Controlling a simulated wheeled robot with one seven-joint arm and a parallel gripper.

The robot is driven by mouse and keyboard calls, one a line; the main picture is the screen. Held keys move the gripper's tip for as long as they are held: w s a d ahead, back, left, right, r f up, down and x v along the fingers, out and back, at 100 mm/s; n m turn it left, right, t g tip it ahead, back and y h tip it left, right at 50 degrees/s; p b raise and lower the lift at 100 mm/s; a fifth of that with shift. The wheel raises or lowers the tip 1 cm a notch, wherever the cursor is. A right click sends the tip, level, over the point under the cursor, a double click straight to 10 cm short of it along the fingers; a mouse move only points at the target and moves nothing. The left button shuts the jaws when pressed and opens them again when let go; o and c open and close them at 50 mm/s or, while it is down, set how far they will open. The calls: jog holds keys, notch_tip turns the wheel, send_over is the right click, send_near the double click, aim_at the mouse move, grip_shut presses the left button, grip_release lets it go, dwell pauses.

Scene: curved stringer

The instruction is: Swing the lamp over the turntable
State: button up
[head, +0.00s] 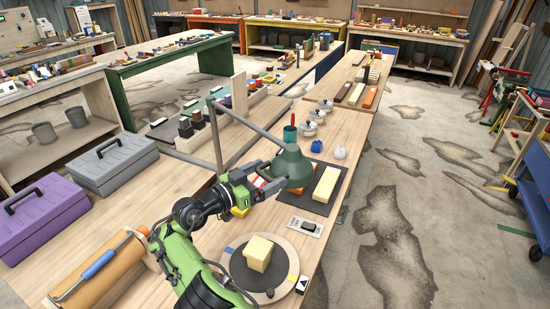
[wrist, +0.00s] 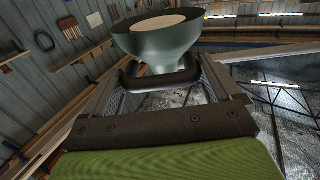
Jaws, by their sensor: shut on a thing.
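The lamp has a green cone shade (head: 289,166) on a grey jointed arm (head: 245,121) that runs to a post (head: 216,138) on the bench. My gripper (head: 268,183) is at the near left side of the shade, shut on the lamp's handle. In the wrist view the shade (wrist: 160,45) is above the dark handle (wrist: 160,82), which lies between my fingers. The turntable (head: 237,270), a round disc with a dark centre, is on the bench nearer than the shade. A pale yellow block (head: 258,253) stands on it. The shade is over the dark mat, apart from the turntable.
The dark mat (head: 298,200) behind the turntable bears a long yellow block (head: 326,184). A switch plate (head: 305,227) lies between mat and turntable. A green cup (head: 290,133) and several lidded pots stand beyond. Purple (head: 45,215) and grey (head: 112,160) toolboxes are at left.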

jog(key=shift+s+a+p, duration=0.3)
jog(key=shift+a+p, duration=0.2)
jog(key=shift+a, duration=0.15)
jog(key=o, duration=1.2)
jog(key=shift+s+a, duration=0.15)
jog(key=v, duration=1.5)
jog(key=shift+a, duration=0.25)
jog(key=shift+s, duration=0.1)
